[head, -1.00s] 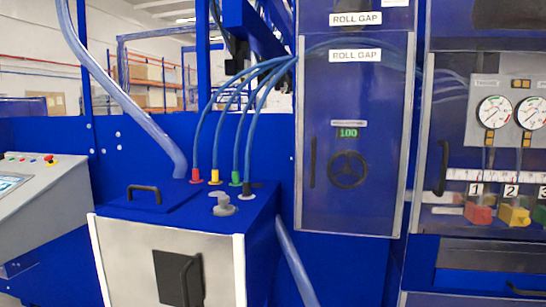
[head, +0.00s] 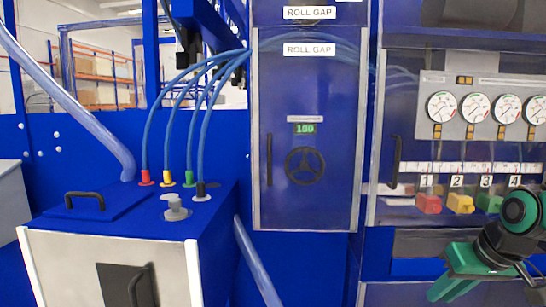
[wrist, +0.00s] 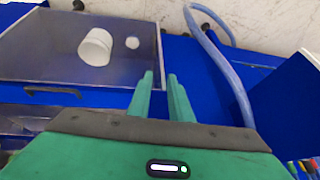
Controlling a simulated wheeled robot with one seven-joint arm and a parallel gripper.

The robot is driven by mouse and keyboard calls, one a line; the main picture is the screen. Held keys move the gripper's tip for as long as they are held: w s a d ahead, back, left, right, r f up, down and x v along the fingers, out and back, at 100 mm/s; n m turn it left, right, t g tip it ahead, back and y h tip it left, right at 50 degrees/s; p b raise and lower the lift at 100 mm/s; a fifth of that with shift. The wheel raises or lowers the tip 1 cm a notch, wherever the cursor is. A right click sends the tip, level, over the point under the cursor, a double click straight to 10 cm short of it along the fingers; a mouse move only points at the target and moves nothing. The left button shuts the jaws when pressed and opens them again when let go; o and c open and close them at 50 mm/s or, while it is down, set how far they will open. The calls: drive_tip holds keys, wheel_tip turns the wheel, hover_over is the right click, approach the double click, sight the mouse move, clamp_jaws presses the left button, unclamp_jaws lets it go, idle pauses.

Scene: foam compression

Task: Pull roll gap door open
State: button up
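A green display reading 100 shows above the wheel. My green gripper (head: 465,272) is at the lower right in the head view, right of and below the door, apart from it. In the wrist view, its two fingers (wrist: 161,78) stand slightly apart with nothing between them. The roll gap door cannot be made out in the wrist view.
Right of the door is a clear-fronted cabinet with gauges (head: 474,107), numbered colored blocks and a black handle (head: 395,161). A blue cabinet with hoses (head: 205,120) stands at left. The wrist view shows a clear-panelled box (wrist: 60,55) holding a white cup (wrist: 96,47).

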drive_tip(key=w+a+r+n+t+y, duration=0.2)
drive_tip(key=w+a+r+n+y, duration=0.1)
drive_tip(key=w+a+r, duration=0.45)
drive_tip(key=w+a+r+n+t+y, duration=0.25)
drive_tip(key=w+a+r+n, duration=0.2)
drive_tip(key=w+a, duration=0.5)
drive_tip(key=w+a+r+n+y, duration=0.35)
drive_tip(key=a+r+y, duration=0.45)
drive_tip(key=a+r, duration=0.45)
drive_tip(key=shift+t, duration=0.25)
drive_tip(key=x, duration=0.9)
drive_tip(key=shift+s+a+f, duration=0.15)
drive_tip(key=shift+a+f, duration=0.15)
drive_tip(key=shift+a, duration=0.15)
clamp_jaws()
drive_tip(key=shift+d, duration=0.15)
drive_tip(key=shift+s, duration=0.15)
